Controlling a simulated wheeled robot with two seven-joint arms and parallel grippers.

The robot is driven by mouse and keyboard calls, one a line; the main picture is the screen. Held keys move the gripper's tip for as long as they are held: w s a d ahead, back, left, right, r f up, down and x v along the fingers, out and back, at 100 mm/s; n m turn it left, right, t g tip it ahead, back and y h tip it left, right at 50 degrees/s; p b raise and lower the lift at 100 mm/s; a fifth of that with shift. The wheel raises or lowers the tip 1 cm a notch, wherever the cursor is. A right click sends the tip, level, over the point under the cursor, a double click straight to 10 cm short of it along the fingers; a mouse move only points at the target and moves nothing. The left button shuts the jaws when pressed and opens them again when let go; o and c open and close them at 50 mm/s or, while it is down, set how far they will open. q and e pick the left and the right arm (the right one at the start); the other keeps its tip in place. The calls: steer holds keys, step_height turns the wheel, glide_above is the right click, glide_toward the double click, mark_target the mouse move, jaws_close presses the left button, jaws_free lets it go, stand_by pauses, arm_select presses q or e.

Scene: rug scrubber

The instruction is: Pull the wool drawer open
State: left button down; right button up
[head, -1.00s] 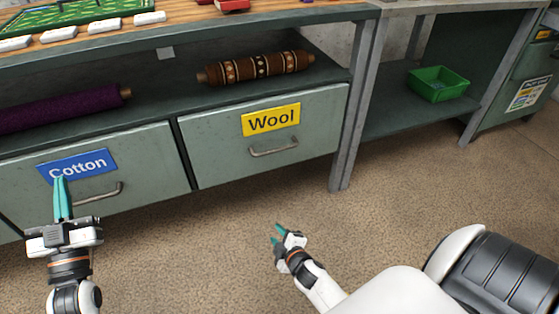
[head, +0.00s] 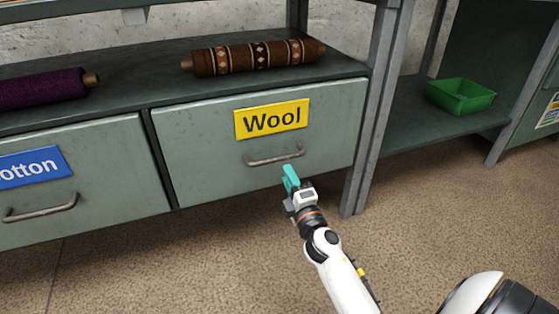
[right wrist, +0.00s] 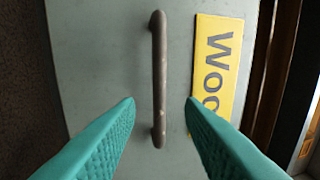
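The wool drawer (head: 210,150) is a grey-green drawer front, flush with the cabinet, with a yellow "Wool" label (head: 271,120). Its metal bar handle (head: 275,156) sits below the label. My right gripper (head: 290,178), with teal fingers, is just below and in front of the handle. In the right wrist view the gripper (right wrist: 160,110) is open, and the handle (right wrist: 159,75) shows between and beyond the two fingertips. The handle does not appear to be gripped. The label (right wrist: 215,70) is behind the right-hand finger. My left gripper is out of view.
The cotton drawer (head: 100,170) is closed to the left. A brown patterned roll (head: 255,57) and a purple roll (head: 40,90) lie on the shelf above. A cabinet post (head: 370,120) stands right of the wool drawer. The carpet in front is clear.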

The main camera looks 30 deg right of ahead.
mark_target(279, 159)
steer(key=b+x, duration=0.1)
steer(key=x, duration=0.6)
steer(key=shift+w+d, duration=0.1)
steer(key=shift+w, duration=0.3)
steer(key=shift+c, duration=0.3)
jaws_close()
